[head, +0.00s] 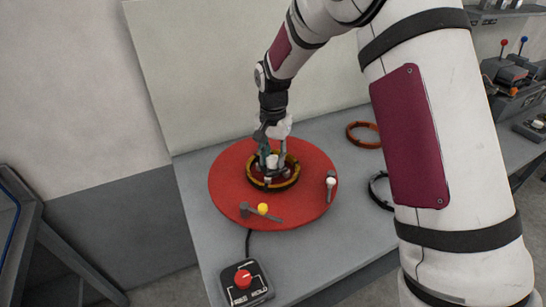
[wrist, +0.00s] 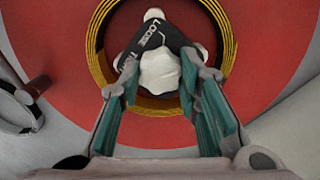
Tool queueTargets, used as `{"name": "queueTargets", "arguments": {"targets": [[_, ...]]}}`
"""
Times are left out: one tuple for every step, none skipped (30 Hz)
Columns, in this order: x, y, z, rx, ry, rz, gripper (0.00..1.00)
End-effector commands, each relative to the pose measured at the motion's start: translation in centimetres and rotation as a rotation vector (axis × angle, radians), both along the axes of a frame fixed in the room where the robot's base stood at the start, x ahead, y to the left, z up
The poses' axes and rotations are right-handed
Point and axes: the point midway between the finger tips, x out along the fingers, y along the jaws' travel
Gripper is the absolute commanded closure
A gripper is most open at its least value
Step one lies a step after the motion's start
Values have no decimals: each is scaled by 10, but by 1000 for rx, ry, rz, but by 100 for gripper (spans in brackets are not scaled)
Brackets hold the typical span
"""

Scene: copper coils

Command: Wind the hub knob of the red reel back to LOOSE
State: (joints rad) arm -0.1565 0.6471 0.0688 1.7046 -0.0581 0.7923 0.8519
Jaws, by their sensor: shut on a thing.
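The red reel (head: 228,182) is a wide flat disc on the grey bench, and its red face fills much of the wrist view (wrist: 62,45). A yellow and black ring (wrist: 101,68) lies around its centre. My gripper (head: 272,165) points down over the centre. In the wrist view its fingertips (wrist: 166,76) are shut on the knob's two sides. Which mark the knob points to, I cannot tell.
A lever with a yellow knob (head: 263,208) and one with a white knob (head: 331,182) sit near the reel's edge. A control box with a red knob (head: 243,279) stands in front. An orange ring (head: 353,137) and a black ring (head: 373,193) lie at the right.

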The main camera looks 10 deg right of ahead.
Motion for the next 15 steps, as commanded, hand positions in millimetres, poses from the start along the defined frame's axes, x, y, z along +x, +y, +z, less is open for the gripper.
{"name": "queueTargets", "arguments": {"targets": [[1, 0, -1, 0, -1, 42, 97], [1, 0, -1, -1, -1, 71, 97], [1, 0, -1, 0, 0, 109, 97], [1, 0, -1, 0, 0, 138, 97], [1, 0, -1, 0, 0, 167, 97], [1, 1, -1, 1, -1, 205, 97], [1, 1, -1, 1, -1, 234, 97], [1, 1, -1, 1, -1, 262, 97], [1, 1, -1, 1, -1, 300, 97], [1, 1, -1, 1, -1, 328, 97], [1, 1, -1, 0, -1, 356, 97], [1, 1, 0, 0, -1, 395, 97], [1, 1, 0, 0, -1, 423, 97], [1, 1, 0, 0, -1, 452, 97], [1, 1, 0, 0, -2, 489, 97]]}}
